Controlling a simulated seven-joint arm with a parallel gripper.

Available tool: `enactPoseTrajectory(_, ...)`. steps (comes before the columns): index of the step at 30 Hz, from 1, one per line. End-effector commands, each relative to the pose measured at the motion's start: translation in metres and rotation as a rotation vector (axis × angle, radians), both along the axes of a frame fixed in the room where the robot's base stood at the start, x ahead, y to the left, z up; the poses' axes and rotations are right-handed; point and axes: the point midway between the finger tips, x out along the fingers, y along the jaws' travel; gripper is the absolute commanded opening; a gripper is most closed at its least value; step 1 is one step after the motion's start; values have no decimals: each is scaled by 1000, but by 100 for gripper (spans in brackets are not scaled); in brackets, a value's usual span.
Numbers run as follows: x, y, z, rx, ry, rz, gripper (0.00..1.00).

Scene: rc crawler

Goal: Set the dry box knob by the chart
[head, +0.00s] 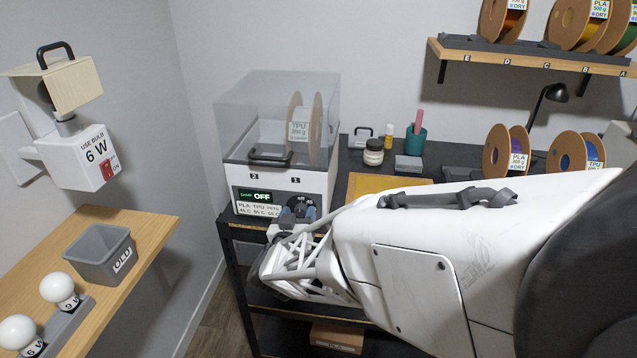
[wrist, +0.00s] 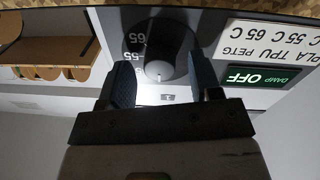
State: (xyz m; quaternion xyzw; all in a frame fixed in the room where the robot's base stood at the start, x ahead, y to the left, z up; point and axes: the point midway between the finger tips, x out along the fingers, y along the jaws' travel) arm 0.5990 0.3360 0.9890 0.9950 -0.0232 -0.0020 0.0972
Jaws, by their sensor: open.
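The dry box (head: 236,190) stands at the left end of the dark bench, with a clear lid. One spool with a TPU label (head: 299,131) is inside. Its green display (head: 261,196) reads OFF; the wrist view also shows DAMP beside it. The chart (head: 255,210) below lists PLA, TPU and PETG with 45, 55 and 65 C. The dark round knob (wrist: 160,48) shows in the wrist view, upside down, with 55 and 65 marks beside it. My gripper (wrist: 167,82) is open, its blue-grey fingers on either side of the knob; contact is unclear. The knob's pointer cannot be read.
My arm covers much of the bench front. A jar (head: 373,152), a teal cup (head: 415,140) and spools (head: 506,151) stand on the bench. A shelf (head: 530,60) holds more spools. At left, a wooden shelf holds an OLD bin (head: 100,256) and bulbs (head: 60,290).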

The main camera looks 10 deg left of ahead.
Motion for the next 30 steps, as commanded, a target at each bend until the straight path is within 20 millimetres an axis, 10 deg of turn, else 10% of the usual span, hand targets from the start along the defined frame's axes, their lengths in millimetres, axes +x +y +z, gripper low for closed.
enactPoseTrajectory(10, 2, 0, 0, 0, 0, 1, 57)
enactPoseTrajectory(20, 2, 0, 0, 0, 0, 0, 9)
enactPoseTrajectory(30, 2, 0, 0, 36, 0, 1, 9)
